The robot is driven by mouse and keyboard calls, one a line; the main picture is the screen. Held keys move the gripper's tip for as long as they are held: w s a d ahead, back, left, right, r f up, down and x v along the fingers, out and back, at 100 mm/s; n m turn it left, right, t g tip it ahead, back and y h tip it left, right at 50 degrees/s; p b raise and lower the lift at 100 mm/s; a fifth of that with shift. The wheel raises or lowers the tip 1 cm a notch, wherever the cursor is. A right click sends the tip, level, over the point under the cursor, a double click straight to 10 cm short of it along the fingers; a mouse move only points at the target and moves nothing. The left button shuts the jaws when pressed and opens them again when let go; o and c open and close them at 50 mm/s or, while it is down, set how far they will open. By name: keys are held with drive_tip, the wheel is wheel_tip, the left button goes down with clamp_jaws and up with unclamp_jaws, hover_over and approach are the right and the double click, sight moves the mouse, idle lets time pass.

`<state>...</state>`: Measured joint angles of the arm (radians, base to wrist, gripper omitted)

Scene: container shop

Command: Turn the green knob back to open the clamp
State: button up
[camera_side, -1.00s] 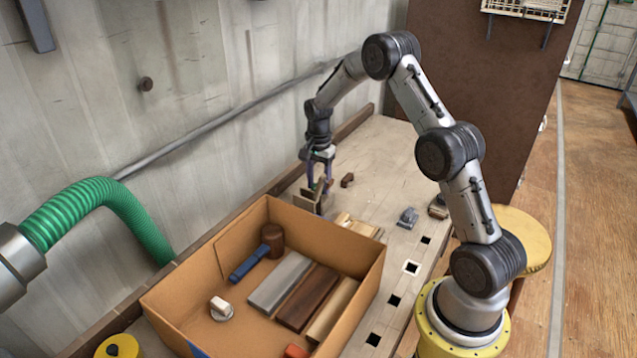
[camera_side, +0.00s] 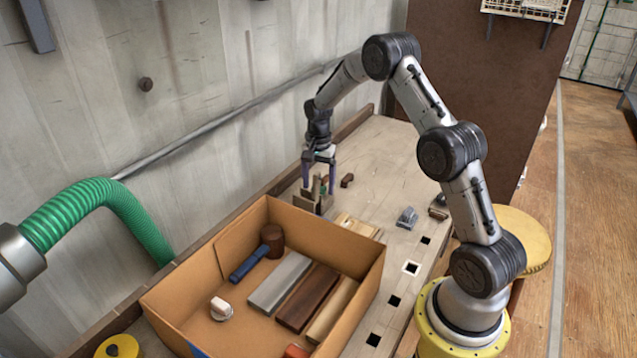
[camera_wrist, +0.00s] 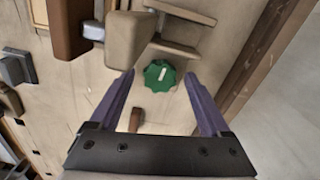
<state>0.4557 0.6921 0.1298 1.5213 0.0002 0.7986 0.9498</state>
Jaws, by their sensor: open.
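The green knob (camera_wrist: 160,76) shows in the wrist view, round and scalloped with a white mark on its top. It sits beside the clamp's wooden jaws (camera_wrist: 130,37). My gripper (camera_wrist: 159,75) is open, with one purple finger on each side of the knob and gaps visible between them. In the side view my gripper (camera_side: 319,180) points down over the clamp (camera_side: 308,201) at the far end of the bench. The knob is a tiny green spot (camera_side: 323,189) between the fingers there. I cannot tell the exact fingertip height.
An open cardboard box (camera_side: 365,285) with a mallet (camera_side: 258,253) and several boards stands in front of the clamp. A small brown block (camera_side: 347,180) lies right of my gripper. A grey metal piece (camera_side: 407,217) lies farther right. The wall runs close behind the bench.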

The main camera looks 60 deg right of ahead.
wheel_tip(320, 180, up, 14)
idle(0.6)
drive_tip(key=shift+f, duration=0.1)
